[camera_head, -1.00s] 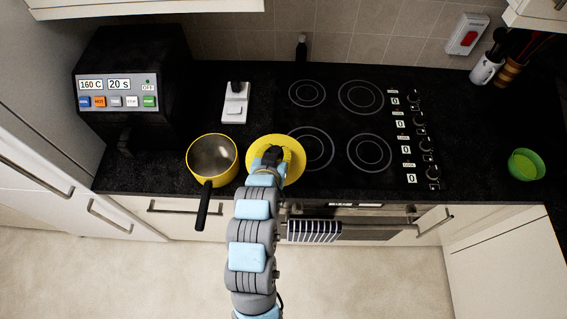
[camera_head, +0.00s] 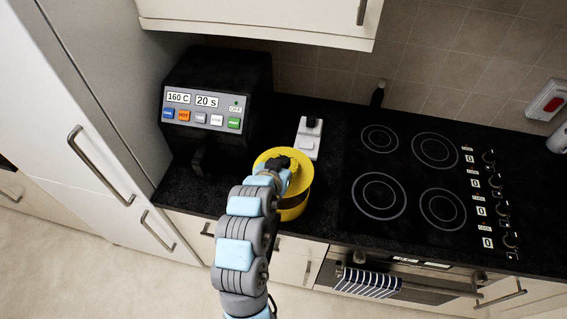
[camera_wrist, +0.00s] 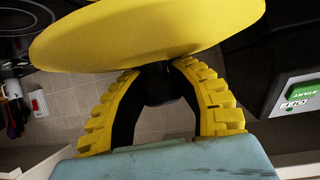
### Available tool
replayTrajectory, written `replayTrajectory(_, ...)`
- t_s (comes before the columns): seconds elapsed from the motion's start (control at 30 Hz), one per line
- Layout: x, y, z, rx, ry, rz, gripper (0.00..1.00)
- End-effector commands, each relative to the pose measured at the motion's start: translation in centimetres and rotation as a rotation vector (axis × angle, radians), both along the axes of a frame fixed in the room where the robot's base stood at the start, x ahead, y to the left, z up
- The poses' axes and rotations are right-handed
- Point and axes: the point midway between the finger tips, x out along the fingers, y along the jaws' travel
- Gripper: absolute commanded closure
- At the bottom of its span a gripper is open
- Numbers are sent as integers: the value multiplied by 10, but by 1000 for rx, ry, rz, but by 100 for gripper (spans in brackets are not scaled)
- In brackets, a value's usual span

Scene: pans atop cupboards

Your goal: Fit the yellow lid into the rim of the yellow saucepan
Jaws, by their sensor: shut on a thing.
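The yellow lid (camera_head: 301,161) is over the top of the yellow saucepan (camera_head: 295,211) on the dark counter. My gripper (camera_head: 278,166) is above the lid and shut on its black knob. In the wrist view, the yellow-padded fingers of my gripper (camera_wrist: 160,85) close on the dark knob from both sides, and the lid (camera_wrist: 150,32) fills the top. The saucepan is mostly covered by the lid and my arm, and its handle is hidden. I cannot tell whether the lid sits inside the rim or hovers just above it.
A black appliance (camera_head: 215,100) with a display and coloured buttons stands left of the saucepan. A small white device (camera_head: 308,137) is behind it. The black hob (camera_head: 420,190) lies to the right. An overhead cupboard (camera_head: 255,25) hangs at the back.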

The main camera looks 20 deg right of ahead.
Motion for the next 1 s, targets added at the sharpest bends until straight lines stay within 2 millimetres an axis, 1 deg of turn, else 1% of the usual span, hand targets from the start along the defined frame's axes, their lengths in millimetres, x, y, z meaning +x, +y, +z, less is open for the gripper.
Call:
replayTrajectory(0.37,0,0,-4,-2,3,3,100)
replayTrajectory(1.0,0,0,-52,-3,3,2,100)
